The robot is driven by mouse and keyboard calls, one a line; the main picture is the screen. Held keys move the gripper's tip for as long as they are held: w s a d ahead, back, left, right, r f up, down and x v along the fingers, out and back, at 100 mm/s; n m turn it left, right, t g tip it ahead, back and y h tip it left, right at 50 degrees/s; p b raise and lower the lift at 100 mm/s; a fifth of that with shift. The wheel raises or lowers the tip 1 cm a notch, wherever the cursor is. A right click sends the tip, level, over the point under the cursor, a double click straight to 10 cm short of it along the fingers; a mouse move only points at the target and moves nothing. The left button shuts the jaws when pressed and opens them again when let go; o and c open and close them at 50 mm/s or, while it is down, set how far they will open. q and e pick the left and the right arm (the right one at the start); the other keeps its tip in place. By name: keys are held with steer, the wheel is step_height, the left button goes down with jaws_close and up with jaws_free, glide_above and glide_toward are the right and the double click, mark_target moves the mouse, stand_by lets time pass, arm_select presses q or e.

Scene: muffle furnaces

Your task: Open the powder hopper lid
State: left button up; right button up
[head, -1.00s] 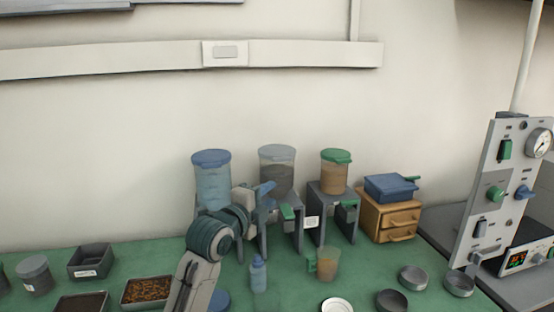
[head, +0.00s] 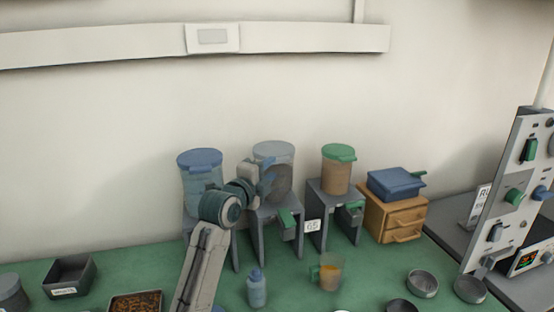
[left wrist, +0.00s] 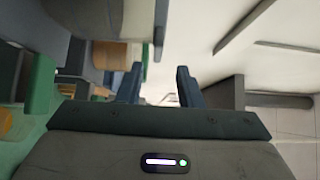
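Three clear hoppers stand on dark stands at the back of the bench. One has a blue lid (head: 200,158), the middle one a pale grey lid (head: 273,150) over dark contents, and one a green lid (head: 339,152) over tan powder. All three lids look closed. My left gripper (head: 270,178) is raised in front of the middle hopper and hides part of its side, below lid height. In the left wrist view its two blue fingers (left wrist: 160,86) are apart with nothing between them. Whether it touches the hopper cannot be told. My right gripper is not in view.
A blue bottle (head: 257,288) and a cup of tan powder (head: 327,272) stand in front of the hoppers. A wooden drawer box (head: 393,219) with a blue case (head: 394,184) is to the right. Metal dishes (head: 422,283) and a control panel (head: 505,195) lie further right.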

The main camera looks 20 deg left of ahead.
mark_target(278, 161)
arm_select(q)
steer(key=w, duration=0.2)
steer(key=w+p, duration=0.1)
steer(key=w, duration=0.1)
steer(key=shift+w+d+f, duration=0.15)
steer(key=shift+w+f, duration=0.05)
steer(key=shift+w, duration=0.05)
steer(key=shift+w+d+r, duration=0.1)
steer(key=shift+w+d, duration=0.05)
steer(key=shift+w, duration=0.15)
steer(key=c, duration=0.7)
jaws_close()
steer(key=shift+w, duration=0.1)
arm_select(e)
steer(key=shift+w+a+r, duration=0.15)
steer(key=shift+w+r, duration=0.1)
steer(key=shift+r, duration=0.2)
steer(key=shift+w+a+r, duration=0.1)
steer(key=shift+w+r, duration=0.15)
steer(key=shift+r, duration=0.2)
